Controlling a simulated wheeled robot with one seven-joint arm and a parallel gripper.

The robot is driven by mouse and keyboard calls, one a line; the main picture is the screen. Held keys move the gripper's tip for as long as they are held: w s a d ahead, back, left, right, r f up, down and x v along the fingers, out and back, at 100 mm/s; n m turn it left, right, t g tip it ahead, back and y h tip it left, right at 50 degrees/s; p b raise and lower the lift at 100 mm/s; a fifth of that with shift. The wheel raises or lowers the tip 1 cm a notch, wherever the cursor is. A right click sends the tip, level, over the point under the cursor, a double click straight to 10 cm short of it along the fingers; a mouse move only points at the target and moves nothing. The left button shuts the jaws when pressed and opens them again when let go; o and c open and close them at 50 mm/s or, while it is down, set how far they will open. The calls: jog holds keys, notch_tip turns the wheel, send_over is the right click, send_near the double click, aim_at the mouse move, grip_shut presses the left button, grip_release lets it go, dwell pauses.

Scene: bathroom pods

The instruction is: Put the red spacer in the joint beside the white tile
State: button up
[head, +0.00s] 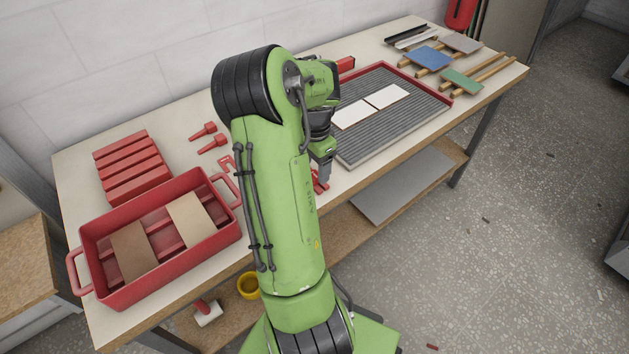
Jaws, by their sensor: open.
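Two white tiles (351,114) (387,96) lie side by side on a grey ribbed board (400,125) with a red rim, with a thin joint line between them. My gripper (323,182) points down at the front of the bench, left of the board's near corner. It is open, but its fingertips are small and partly hidden by my arm. A small red piece (320,186), which looks like a spacer, is right at the fingertips. I cannot tell whether they touch it. Another small red piece (226,164) lies left of my arm.
A red tote (108,296) with tan and brown tiles stands at the left, in front of red blocks (133,168). Two red handled pieces (210,144) lie behind it. Blue (427,56) and green (461,81) tiles rest on wooden strips at the right. My arm hides the bench middle.

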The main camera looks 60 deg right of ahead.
aim_at(315, 178)
notch_tip(315, 178, down, 2)
jog(key=shift+f, duration=0.25)
jog(key=shift+r, duration=0.1)
jog(key=c, duration=1.1)
